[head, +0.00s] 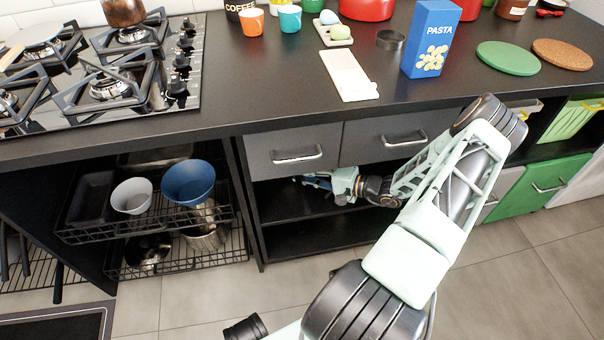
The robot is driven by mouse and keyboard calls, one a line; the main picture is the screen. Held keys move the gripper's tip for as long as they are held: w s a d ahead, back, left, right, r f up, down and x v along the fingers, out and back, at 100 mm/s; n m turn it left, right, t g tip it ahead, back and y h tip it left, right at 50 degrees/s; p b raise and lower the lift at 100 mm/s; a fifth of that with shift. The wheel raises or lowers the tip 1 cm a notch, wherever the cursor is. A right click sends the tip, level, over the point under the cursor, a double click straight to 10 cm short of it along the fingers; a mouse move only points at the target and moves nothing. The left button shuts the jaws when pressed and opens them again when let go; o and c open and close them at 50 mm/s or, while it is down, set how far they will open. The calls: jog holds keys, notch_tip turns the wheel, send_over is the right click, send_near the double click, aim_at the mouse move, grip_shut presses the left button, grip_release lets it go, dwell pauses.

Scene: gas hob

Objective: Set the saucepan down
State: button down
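My gripper (312,182) reaches into the open shelf bay (290,208) under the grey drawers, pointing left. It is small and dark in the shade, so I cannot tell whether its fingers are open or shut, or whether they hold anything. No saucepan is clearly visible at it. A copper-brown pot (123,12) stands on a back burner of the hob, cut off by the top edge. Metal pots (148,252) sit in the lower wire rack, left of my gripper and apart from it. I cannot tell which vessel is the saucepan.
The gas hob (110,85) is at the upper left. The dark counter (270,90) holds a white board (348,75), a blue pasta box (430,40) and two round mats (508,58).

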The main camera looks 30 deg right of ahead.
dwell(0.4)
jog(key=c, duration=2.3)
grip_release()
jog(key=shift+f, duration=0.3)
jog(key=o, duration=0.5)
jog(key=shift+c, duration=0.2)
jog(key=shift+r, duration=0.2)
jog(key=p+v, duration=0.3)
jog(key=v, duration=0.9)
